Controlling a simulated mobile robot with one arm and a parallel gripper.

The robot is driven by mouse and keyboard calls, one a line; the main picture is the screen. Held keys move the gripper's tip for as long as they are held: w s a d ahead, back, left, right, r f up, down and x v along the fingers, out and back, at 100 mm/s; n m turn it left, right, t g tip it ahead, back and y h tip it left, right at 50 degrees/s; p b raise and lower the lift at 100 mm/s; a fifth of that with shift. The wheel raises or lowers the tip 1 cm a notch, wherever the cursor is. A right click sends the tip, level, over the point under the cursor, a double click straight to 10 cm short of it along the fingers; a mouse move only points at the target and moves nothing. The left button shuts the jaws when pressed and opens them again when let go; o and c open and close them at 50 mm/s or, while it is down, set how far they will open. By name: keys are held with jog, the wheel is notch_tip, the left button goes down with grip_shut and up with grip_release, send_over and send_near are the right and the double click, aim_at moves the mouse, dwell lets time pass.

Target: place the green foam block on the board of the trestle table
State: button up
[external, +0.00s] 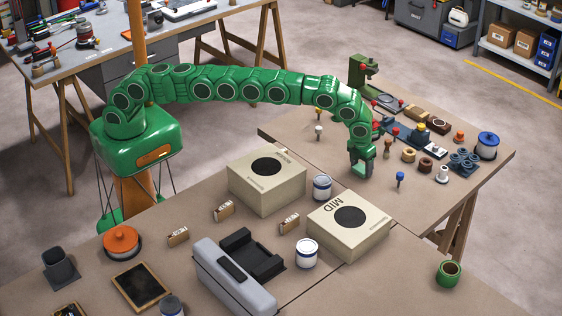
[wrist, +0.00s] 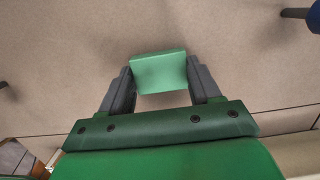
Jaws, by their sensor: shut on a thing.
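My gripper (external: 360,172) hangs down at the end of my green arm, over the tan board of the trestle table (external: 325,154). In the wrist view, the dark fingers of my gripper (wrist: 162,84) are closed on both sides of the light green foam block (wrist: 160,70). The block sits between the fingertips, with the bare tan board (wrist: 60,45) behind it. I cannot tell whether the block touches the board.
A blue-topped peg (external: 400,179) stands right of my gripper. Jars, rings and tools crowd the board behind it. Two beige boxes, one marked MID (external: 372,240), and a white can (external: 322,187) stand nearer the camera. The board left of my gripper is mostly clear.

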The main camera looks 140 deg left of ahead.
aim_at(358, 170)
jog(key=shift+f, duration=0.1)
jog(key=o, duration=1)
jog(key=r, duration=0.4)
jog(key=d+r, duration=0.1)
jog(key=r, duration=0.7)
jog(key=shift+d, duration=0.4)
